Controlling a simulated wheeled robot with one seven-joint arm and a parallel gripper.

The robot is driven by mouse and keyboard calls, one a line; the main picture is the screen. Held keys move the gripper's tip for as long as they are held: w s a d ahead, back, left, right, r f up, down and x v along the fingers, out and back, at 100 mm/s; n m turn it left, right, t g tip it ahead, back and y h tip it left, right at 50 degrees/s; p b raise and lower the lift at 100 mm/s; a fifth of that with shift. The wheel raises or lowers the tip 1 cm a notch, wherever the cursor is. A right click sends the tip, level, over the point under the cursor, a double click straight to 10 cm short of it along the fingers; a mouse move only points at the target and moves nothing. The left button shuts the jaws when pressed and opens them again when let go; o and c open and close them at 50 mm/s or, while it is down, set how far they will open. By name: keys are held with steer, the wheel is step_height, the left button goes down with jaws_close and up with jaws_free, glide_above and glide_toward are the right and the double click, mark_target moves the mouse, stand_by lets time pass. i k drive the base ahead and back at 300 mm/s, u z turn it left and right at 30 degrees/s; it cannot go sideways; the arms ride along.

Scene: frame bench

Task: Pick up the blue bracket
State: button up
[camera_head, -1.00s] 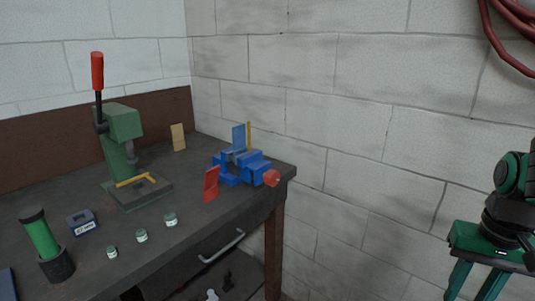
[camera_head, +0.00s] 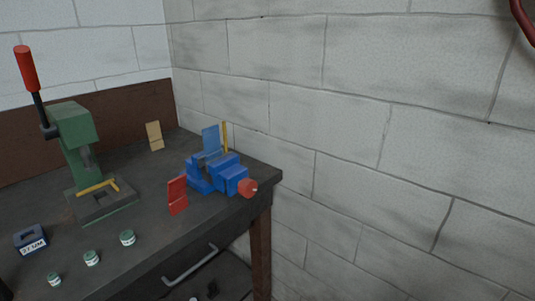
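The blue bracket (camera_head: 210,138) is a flat upright plate, lighter blue than the vise. It stands at the jaws of the blue vise (camera_head: 228,174), near the bench's right corner. Its lower part is hidden by the vise, and I cannot tell whether the jaws grip it. A thin yellow piece (camera_head: 225,137) stands upright just to its right. My gripper is not in view.
A green press (camera_head: 80,150), a tan bracket (camera_head: 154,135), small jars (camera_head: 127,238) and a dark blue block (camera_head: 30,237) share the bench (camera_head: 150,205).

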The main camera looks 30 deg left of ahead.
mark_target(209, 157)
steer(key=z, duration=0.1)
steer(key=k, duration=1)
steer(key=u, duration=1)
steer(key=i, duration=0.95)
steer(key=u, duration=0.05)
